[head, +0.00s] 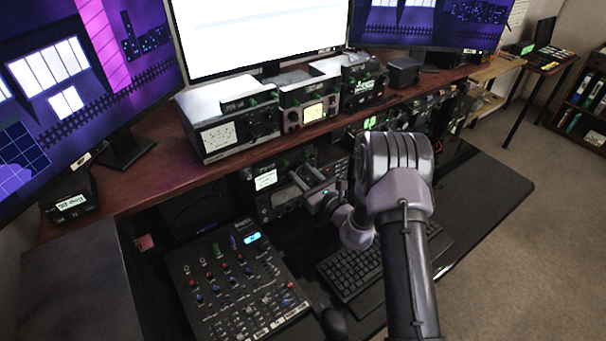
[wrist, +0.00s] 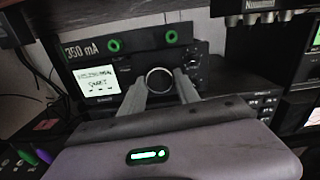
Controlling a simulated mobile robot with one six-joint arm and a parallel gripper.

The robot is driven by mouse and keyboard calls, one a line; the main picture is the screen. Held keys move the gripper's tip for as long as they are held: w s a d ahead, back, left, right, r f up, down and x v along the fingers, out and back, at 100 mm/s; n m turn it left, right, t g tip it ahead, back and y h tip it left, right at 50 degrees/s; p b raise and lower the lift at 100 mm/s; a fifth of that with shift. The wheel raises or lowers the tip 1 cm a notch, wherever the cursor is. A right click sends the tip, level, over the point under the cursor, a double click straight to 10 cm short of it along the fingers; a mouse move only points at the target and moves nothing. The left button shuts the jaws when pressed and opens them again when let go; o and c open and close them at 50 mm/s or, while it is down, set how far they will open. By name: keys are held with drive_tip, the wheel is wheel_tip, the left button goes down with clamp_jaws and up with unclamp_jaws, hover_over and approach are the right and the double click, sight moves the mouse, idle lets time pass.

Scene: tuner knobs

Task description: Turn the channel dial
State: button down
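The large round dial (wrist: 160,81) is a dark knob with a bright rim on the front of a black radio (wrist: 104,95). I take it for the channel dial; I see no label naming it. My gripper (wrist: 161,80) points straight at this front, one finger on each side of the dial. The fingers are spread apart, and I cannot tell whether either touches it. In the head view my gripper (head: 306,178) is in front of the radio (head: 262,190) on the lower shelf. The fingers partly hide the radio's front there.
A lit screen (wrist: 98,81) and two green-ringed knobs (wrist: 142,41) are near the dial. A mixer (head: 235,285) and a keyboard (head: 355,268) lie on the desk below my arm. The wooden shelf (head: 150,190) above holds more radios (head: 228,120).

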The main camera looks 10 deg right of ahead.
drive_tip(key=shift+m, duration=0.3)
drive_tip(key=m+p, duration=0.1)
drive_tip(key=m, duration=0.2)
drive_tip(key=shift+p, duration=0.3)
drive_tip(key=shift+m+p, duration=0.6)
drive_tip(key=shift+m, duration=1.5)
drive_tip(key=c, duration=1.2)
unclamp_jaws()
drive_tip(key=shift+o, duration=0.2)
drive_tip(key=p+v, duration=0.2)
drive_tip(key=v, duration=1.5)
drive_tip(key=shift+s, duration=0.3)
